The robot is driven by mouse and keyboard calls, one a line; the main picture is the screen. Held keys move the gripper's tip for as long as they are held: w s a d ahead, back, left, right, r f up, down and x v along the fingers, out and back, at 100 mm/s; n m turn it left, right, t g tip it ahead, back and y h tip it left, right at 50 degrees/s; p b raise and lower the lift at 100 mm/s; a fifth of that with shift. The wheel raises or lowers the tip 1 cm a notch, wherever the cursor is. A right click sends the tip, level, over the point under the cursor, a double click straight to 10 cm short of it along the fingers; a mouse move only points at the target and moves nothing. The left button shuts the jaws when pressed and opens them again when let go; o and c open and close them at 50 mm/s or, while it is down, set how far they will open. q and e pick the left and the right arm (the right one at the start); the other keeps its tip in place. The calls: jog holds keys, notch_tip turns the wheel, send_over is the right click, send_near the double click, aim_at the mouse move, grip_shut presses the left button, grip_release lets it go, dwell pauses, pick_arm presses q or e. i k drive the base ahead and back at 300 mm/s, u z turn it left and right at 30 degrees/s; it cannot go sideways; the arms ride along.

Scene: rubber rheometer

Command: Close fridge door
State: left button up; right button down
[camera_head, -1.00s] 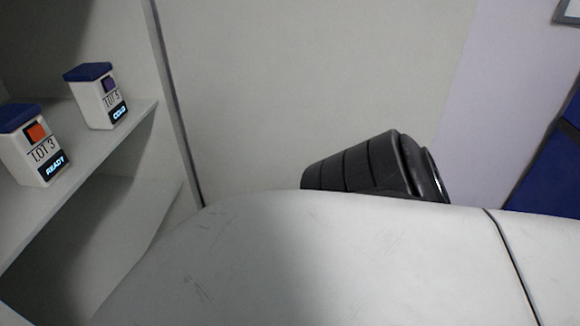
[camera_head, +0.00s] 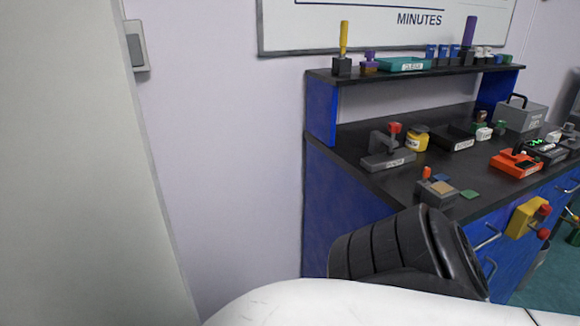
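A pale grey-green upright panel (camera_head: 75,170) fills the left of the head view, with its right edge against the lavender wall. It appears to be part of the fridge, but I cannot tell whether it is the door or the side. The fridge's inside and shelves are out of view, so I cannot see how far open the door stands. Neither gripper is in view; only a white and black ribbed part of my own arm shows at the bottom.
A blue bench with a black top (camera_head: 375,180) stands to the right, carrying tools and several small devices. A yellow box with red knobs (camera_head: 527,217) is on its front. A whiteboard (camera_head: 385,22) and a wall switch (camera_head: 136,46) are on the wall.

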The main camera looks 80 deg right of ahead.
aim_at(87, 237)
jog(key=z, duration=0.25)
jog(key=k, duration=0.35)
jog(key=z, duration=0.3)
jog(key=i, duration=0.95)
jog(key=z, duration=0.55)
